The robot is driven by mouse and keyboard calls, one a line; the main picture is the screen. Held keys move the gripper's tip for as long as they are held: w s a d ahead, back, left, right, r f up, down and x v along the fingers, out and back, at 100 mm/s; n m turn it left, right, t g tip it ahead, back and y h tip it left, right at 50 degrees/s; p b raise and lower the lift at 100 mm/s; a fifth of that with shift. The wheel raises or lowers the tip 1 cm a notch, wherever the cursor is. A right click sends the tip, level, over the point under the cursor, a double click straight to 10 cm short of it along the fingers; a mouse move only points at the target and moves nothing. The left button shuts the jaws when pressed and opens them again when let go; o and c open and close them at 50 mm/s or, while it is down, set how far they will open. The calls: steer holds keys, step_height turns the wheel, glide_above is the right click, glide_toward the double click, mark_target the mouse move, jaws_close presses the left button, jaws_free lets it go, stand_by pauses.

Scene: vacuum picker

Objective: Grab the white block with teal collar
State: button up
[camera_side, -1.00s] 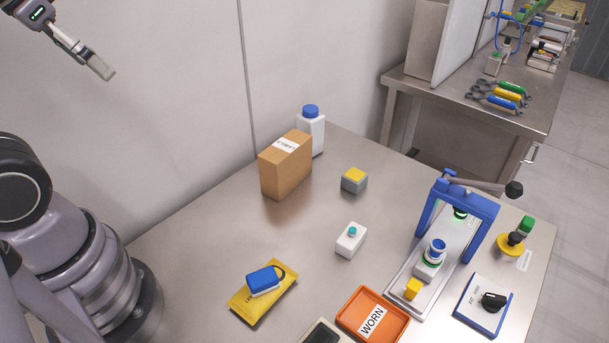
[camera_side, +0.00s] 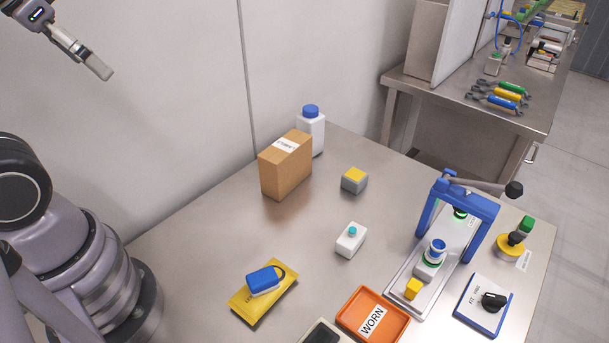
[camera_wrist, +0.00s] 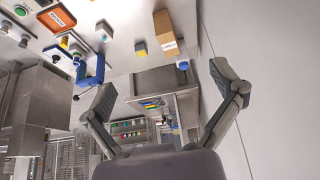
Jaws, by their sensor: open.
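The white block with a teal collar (camera_side: 350,241) sits upright on the steel table, near its middle, in the side view. In the wrist view the white block (camera_wrist: 104,31) is small, near the top left. My gripper (camera_side: 106,72) is at the upper left of the side view, high above the table and far from the block. In the wrist view its two fingers (camera_wrist: 166,92) are spread wide with nothing between them.
A cardboard box (camera_side: 285,168) and a white bottle (camera_side: 311,134) stand at the back. A grey-yellow block (camera_side: 354,180) lies behind the white block. An orange WORN tray (camera_side: 350,319), a yellow pouch (camera_side: 276,302) and a blue-framed fixture (camera_side: 483,207) surround it, with bare table between.

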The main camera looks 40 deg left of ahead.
stand_by(0.3)
steer(key=w+d+f+n+g+h, duration=0.5)
steer(key=w+d+f+h, duration=0.15)
steer(key=d+h, duration=0.2)
steer(key=w+d+f+n+g+h, duration=0.45)
steer(key=w+d+h, duration=0.3)
steer(key=d, duration=0.25)
steer(key=w+d+f+n+t+h, duration=0.1)
steer(key=w+f+n+t+h, duration=0.1)
steer(key=w+f+n+t, duration=0.65)
steer(key=n+t+y, duration=0.2)
steer(key=n+t, duration=0.2)
steer(key=n, duration=0.2)
glide_toward(348, 232)
steer(key=x, duration=0.3)
steer(key=shift+w+d+r, duration=0.15)
steer(key=shift+r, duration=0.05)
steer(key=shift+w+d+f+m, duration=0.1)
steer(key=shift+d+f+m, duration=0.1)
steer(key=shift+f+m, duration=0.15)
steer(key=shift+x, duration=3.55)
